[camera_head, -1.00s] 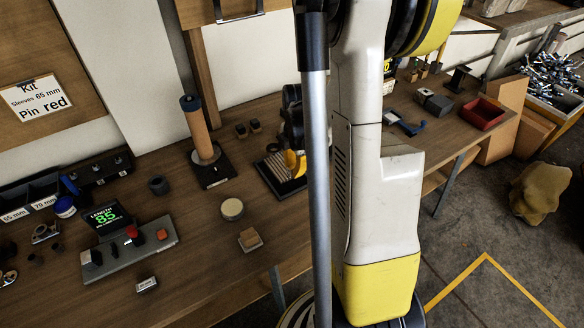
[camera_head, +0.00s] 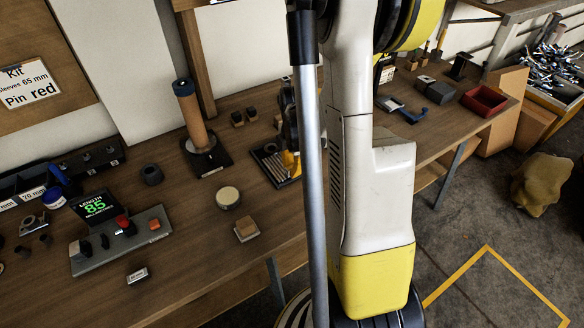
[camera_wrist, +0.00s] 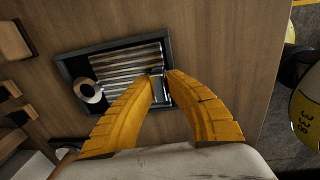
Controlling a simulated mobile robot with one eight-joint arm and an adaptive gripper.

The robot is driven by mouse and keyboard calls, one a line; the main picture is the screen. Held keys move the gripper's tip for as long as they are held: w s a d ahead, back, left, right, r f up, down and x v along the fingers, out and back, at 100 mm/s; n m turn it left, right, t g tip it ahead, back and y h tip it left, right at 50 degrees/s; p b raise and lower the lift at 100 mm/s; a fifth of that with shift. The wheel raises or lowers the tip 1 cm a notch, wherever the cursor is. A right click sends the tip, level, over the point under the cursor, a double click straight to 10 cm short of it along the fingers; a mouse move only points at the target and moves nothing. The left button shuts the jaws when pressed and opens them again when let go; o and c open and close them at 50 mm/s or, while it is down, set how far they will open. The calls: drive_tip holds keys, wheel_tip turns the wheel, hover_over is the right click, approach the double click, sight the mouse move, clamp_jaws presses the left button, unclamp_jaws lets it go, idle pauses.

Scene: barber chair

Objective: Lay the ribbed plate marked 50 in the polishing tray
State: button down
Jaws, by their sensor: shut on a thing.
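A dark-rimmed tray (camera_wrist: 68,70) lies on the wooden bench in the wrist view; it also shows in the head view (camera_head: 262,156). A silver ribbed plate (camera_wrist: 125,65) lies within its rim. No 50 mark can be read on it. My gripper (camera_wrist: 160,76) has its yellow fingers at the right end of the ribbed plate, closed on a grey metal part there that seems to belong to the plate. Whether the plate rests flat is unclear. In the head view my gripper (camera_head: 290,162) is partly hidden by my own arm.
A ring-shaped piece (camera_wrist: 88,91) sits at the tray's left side. Left on the bench are an upright tan roller (camera_head: 194,115), a round pale-topped tin (camera_head: 228,197) and a display reading 85 (camera_head: 96,207). A red bin (camera_head: 485,101) stands at right.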

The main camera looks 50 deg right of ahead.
drive_tip(key=c, duration=1.4)
unclamp_jaws()
drive_tip(key=r, duration=0.8)
drive_tip(key=s+r, duration=0.1)
drive_tip(key=r, duration=0.3)
drive_tip(key=shift+a, duration=0.1)
